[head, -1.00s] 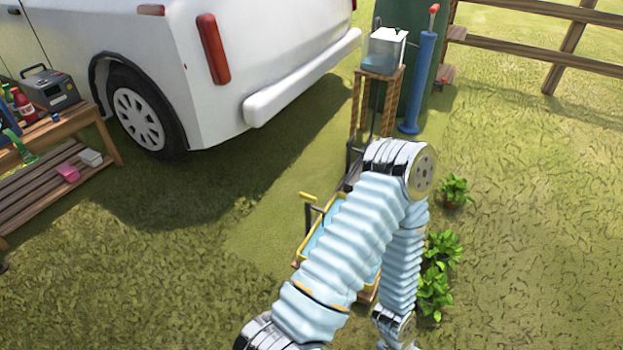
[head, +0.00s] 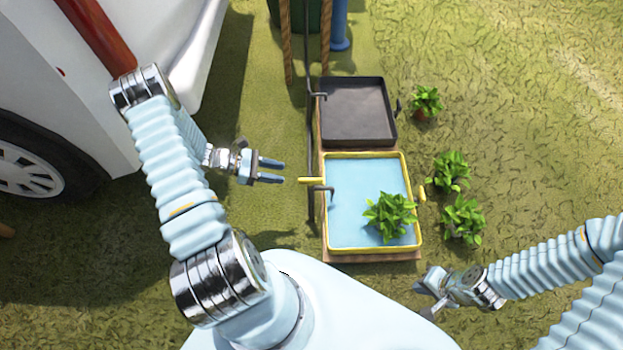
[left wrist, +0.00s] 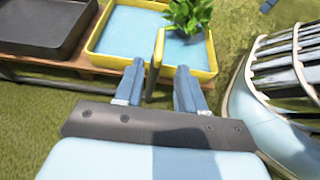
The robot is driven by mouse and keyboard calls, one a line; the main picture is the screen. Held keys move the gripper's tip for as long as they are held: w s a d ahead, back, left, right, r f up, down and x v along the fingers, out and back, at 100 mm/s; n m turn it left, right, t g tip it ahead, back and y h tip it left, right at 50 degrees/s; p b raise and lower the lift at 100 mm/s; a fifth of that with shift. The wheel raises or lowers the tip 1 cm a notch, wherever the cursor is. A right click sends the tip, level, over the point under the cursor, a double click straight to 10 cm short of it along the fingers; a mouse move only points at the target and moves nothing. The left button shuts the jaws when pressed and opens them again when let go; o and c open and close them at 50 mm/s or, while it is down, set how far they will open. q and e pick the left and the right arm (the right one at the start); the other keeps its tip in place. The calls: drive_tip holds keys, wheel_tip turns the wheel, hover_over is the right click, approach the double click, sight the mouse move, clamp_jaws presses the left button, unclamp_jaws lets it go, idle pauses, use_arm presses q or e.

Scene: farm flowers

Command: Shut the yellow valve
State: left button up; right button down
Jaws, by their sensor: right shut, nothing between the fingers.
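The yellow valve handle (head: 311,180) points left from the dark pipe beside the yellow-rimmed tray (head: 368,248), which holds blue water and a plant. A dark spout by the handle reaches over the tray's left edge. My left gripper (head: 284,172) is open, its fingertips just left of the handle. In the left wrist view the handle (left wrist: 158,47) rises beyond and between my two spread fingertips (left wrist: 160,72); I cannot tell whether they touch it. My right gripper (head: 420,296) is shut and empty, below the tray's lower right corner. Whether water runs cannot be seen.
A black tray (head: 357,110) lies behind the yellow one. A small yellow piece (head: 421,193) sticks out at the yellow tray's right side. Potted plants (head: 463,218) stand on the grass to the right. A white vehicle (head: 185,45) stands at the left.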

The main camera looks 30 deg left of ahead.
sight(309, 179)
use_arm(q)
drive_tip(key=x, duration=1.1)
drive_tip(key=shift+d+f, duration=0.15)
drive_tip(key=shift+f, duration=0.05)
clamp_jaws()
